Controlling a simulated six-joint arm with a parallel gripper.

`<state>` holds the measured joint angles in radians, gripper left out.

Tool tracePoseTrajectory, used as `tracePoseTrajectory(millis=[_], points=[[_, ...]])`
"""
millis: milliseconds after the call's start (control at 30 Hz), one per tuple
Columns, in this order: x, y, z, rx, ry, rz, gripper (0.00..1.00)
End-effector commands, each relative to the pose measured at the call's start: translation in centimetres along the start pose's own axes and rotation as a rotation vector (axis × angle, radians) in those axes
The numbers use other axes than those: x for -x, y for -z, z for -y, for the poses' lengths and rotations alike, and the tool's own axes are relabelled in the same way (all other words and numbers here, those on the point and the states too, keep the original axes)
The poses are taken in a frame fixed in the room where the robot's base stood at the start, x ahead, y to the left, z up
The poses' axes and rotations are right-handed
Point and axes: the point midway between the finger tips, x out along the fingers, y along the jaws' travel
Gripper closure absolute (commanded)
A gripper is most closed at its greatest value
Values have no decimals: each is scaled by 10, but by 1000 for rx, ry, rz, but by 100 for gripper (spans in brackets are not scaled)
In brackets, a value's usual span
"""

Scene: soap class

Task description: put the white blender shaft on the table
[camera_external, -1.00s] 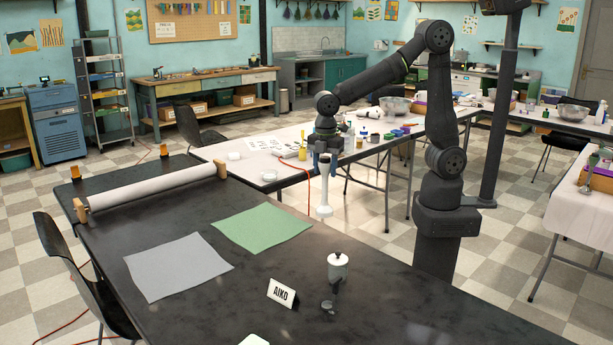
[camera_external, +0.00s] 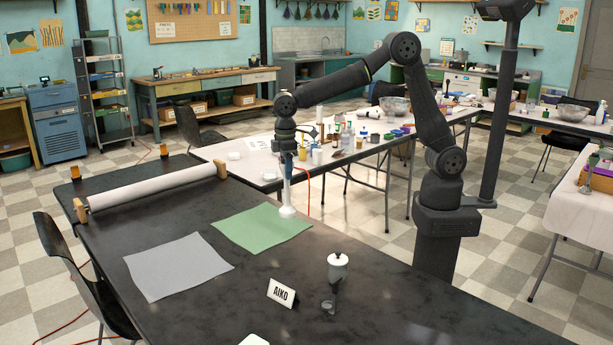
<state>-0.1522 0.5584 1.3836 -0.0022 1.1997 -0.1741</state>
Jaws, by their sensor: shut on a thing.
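The white blender shaft (camera_external: 287,199) hangs upright below my gripper (camera_external: 286,160), which is shut on its upper end. The shaft's flared lower end shows over the right corner of the green sheet, near the far right edge of the black table (camera_external: 203,309). I cannot tell whether its foot touches the sheet or is just above it.
The green sheet (camera_external: 262,228) and a grey sheet (camera_external: 178,266) lie flat on the table. An AIKO name sign (camera_external: 281,293) and a white-topped dark holder (camera_external: 338,266) stand nearer the front. A paper roll (camera_external: 150,187) lies at the back left. The table's front left is bare.

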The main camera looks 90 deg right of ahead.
Motion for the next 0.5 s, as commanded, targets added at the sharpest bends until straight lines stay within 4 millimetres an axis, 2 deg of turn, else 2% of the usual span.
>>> tracePoseTrajectory(millis=[67, 167, 500], points=[[8, 2, 14, 8, -1, -2, 100], [7, 5, 28, 11, -1, 0, 100], [-36, 40, 92, 12, -1, 3, 100]])
